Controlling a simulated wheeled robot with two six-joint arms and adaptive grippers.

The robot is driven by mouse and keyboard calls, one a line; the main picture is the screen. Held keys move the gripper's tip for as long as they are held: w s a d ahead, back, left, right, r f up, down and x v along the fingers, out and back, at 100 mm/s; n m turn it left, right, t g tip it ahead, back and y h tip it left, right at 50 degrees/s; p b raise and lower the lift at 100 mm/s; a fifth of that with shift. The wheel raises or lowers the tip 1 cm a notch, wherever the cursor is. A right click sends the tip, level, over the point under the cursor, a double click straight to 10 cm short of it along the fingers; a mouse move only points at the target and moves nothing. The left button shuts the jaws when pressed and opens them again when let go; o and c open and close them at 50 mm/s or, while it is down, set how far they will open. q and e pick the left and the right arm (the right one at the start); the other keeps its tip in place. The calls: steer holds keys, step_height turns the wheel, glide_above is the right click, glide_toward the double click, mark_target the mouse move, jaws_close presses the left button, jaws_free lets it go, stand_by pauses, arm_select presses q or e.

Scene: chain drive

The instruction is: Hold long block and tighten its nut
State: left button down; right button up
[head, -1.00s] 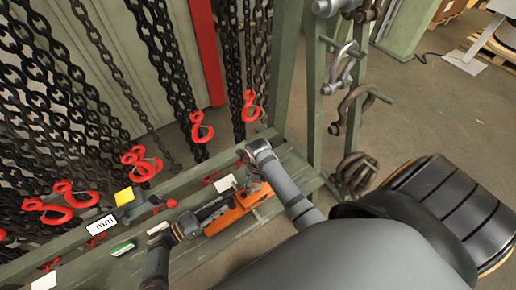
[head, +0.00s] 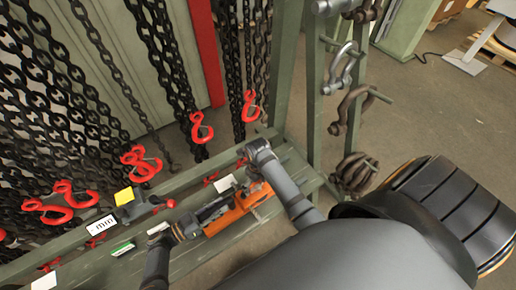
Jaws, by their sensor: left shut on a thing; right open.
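A long orange block (head: 240,210) lies at a slant above the green bench, near the middle of the view. My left gripper (head: 212,210) comes in from the left, with dark fingers shut on the block's left part. My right arm crosses from the lower right, its wrist just above and right of the block. My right gripper (head: 243,163) is small and partly hidden at that wrist; it is open and apart from the block. The nut is too small or hidden to make out.
The green bench (head: 205,259) carries a yellow block (head: 124,196), a white label reading "mm" (head: 102,225) and small cards. Black chains with red hooks (head: 201,128) hang behind. Shackles (head: 343,65) hang on a green post at right. Open floor lies further right.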

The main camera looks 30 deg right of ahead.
mark_target(258, 184)
step_height(258, 184, up, 12)
stand_by(0.5)
